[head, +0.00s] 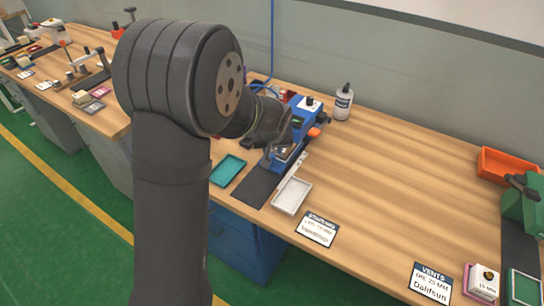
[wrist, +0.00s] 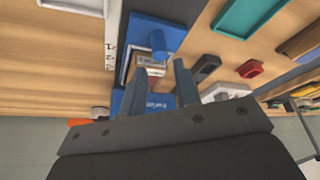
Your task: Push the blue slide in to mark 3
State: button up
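The blue device (head: 306,116) stands on the wooden bench just beyond my arm in the head view, partly hidden by my wrist. A white numbered scale strip (head: 292,172) runs beside its front end. In the wrist view the scale (wrist: 110,42) lies left of the blue slide (wrist: 145,32), and a blue round post (wrist: 158,42) rises from the slide. My gripper (wrist: 158,70) points at the device, with its two dark fingers apart near the post's end. I see nothing clearly held between them. The slide's exact mark cannot be read.
A teal tray (head: 228,170) and a white tray (head: 292,196) flank the dark mat (head: 254,186). A white bottle (head: 343,102) stands behind the device. A sign card (head: 317,229) lies in front. An orange bin (head: 508,166) is far right; the bench's middle right is clear.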

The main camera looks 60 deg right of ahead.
aim_at(272, 156)
jog(key=x, duration=0.6)
jog(key=shift+w+d+f, duration=0.1)
jog(key=shift+f, duration=0.3)
grip_shut()
